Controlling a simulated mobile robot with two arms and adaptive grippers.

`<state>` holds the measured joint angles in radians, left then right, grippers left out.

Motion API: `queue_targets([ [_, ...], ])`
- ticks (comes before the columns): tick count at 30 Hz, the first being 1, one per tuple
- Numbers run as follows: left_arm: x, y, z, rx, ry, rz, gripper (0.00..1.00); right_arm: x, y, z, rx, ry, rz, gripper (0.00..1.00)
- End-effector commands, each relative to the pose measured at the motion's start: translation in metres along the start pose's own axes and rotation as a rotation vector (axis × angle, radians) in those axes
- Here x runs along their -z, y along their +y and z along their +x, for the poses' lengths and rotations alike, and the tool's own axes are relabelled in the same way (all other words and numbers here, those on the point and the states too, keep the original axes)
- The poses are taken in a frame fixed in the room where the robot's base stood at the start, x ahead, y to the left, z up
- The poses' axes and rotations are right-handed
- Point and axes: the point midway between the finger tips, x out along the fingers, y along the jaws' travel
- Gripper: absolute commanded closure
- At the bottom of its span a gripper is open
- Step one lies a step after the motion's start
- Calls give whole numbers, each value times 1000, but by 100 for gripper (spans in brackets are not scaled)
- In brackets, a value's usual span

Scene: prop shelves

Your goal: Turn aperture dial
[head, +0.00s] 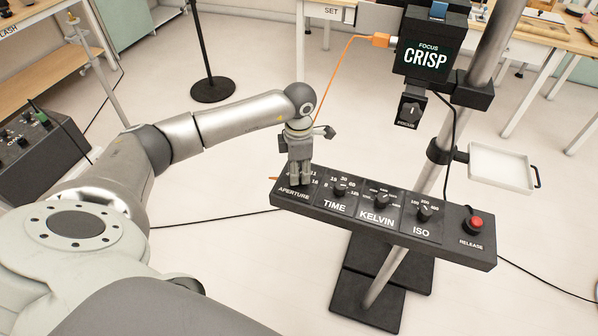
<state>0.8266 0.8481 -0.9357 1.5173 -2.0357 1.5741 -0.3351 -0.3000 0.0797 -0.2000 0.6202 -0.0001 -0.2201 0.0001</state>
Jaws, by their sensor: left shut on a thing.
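The black control panel (455,252) carries a row of dials labelled APERTURE, TIME, KELVIN and ISO, with a red RELEASE button at its right end. My left gripper (298,184) points down over the aperture dial section (293,193) at the panel's left end. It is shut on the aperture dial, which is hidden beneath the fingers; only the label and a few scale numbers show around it. My right gripper is not in view.
The time dial (339,190) sits just right of my gripper, then the kelvin dial (380,202) and the ISO dial (424,213). A camera box reading CRISP (426,57) with a focus knob (411,109) hangs above. An orange cable (336,75) runs behind my wrist.

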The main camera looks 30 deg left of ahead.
Motion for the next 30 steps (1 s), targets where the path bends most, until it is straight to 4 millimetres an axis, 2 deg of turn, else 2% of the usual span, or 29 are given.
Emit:
queue_targets([
  [12, 0, -1, 0, -1, 0, -244, 96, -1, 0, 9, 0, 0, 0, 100],
  [30, 0, 0, -1, -1, 0, -301, 96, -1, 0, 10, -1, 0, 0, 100],
])
